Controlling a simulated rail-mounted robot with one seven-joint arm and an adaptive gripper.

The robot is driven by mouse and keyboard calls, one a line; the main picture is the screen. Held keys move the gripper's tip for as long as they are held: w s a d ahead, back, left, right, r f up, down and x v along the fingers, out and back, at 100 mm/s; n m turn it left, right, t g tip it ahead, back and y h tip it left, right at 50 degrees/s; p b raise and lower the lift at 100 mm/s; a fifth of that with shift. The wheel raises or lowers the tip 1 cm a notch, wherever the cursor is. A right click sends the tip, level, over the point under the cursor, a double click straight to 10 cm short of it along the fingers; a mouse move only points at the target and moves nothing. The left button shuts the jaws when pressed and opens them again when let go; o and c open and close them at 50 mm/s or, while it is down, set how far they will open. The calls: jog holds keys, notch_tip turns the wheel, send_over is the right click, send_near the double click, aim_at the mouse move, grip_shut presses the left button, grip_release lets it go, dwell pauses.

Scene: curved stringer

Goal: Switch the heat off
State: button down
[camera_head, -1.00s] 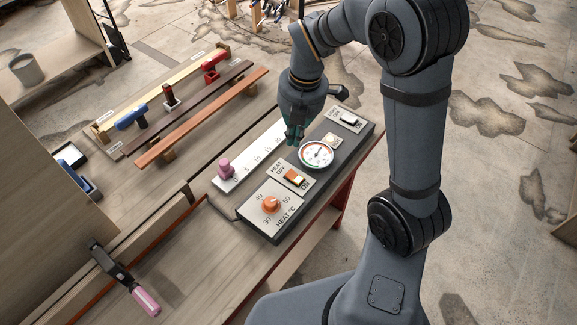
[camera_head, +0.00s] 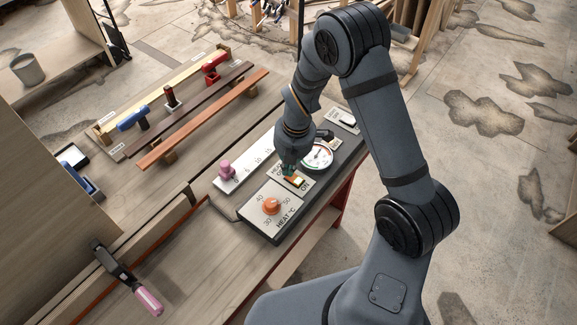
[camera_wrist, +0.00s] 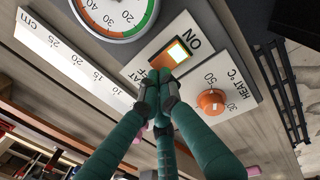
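The heat switch (camera_head: 297,183) is a rocker on the grey control panel, between HEAT OFF and ON labels. In the wrist view the switch (camera_wrist: 172,54) shows an orange body with a bright lit part toward ON. My gripper (camera_head: 289,170) is over the OFF end of the switch in the head view. In the wrist view my gripper (camera_wrist: 160,82) has its green fingers drawn together, holding nothing, with the tips at the OFF edge of the switch. They cover part of the OFF label. I cannot tell whether they touch the rocker.
A round gauge (camera_head: 318,156) sits just beyond the switch, and an orange heat knob (camera_head: 271,205) on the near side. A pink knob (camera_head: 226,170) stands on the white scale. Another switch (camera_head: 347,119) is at the panel's far end. A pink-handled clamp (camera_head: 147,300) is at lower left.

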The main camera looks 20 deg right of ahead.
jog(key=shift+f, duration=0.15)
jog(key=shift+p, duration=0.5)
jog(key=shift+a+f+g+p, duration=0.1)
jog(key=shift+f+g+p, duration=0.05)
jog(key=shift+g+p, duration=0.25)
jog(key=shift+w+f+b, duration=0.15)
jog(key=shift+f+b, duration=0.1)
jog(key=shift+b, duration=0.05)
jog(key=shift+s+d+r, duration=0.2)
jog(key=shift+s, duration=0.1)
jog(key=shift+s+d+r, duration=0.2)
jog(key=shift+s+d, duration=0.05)
jog(key=shift+s, duration=0.15)
notch_tip(320, 180, up, 14)
jog(key=w+a+p, duration=0.1)
jog(key=shift+w, duration=0.25)
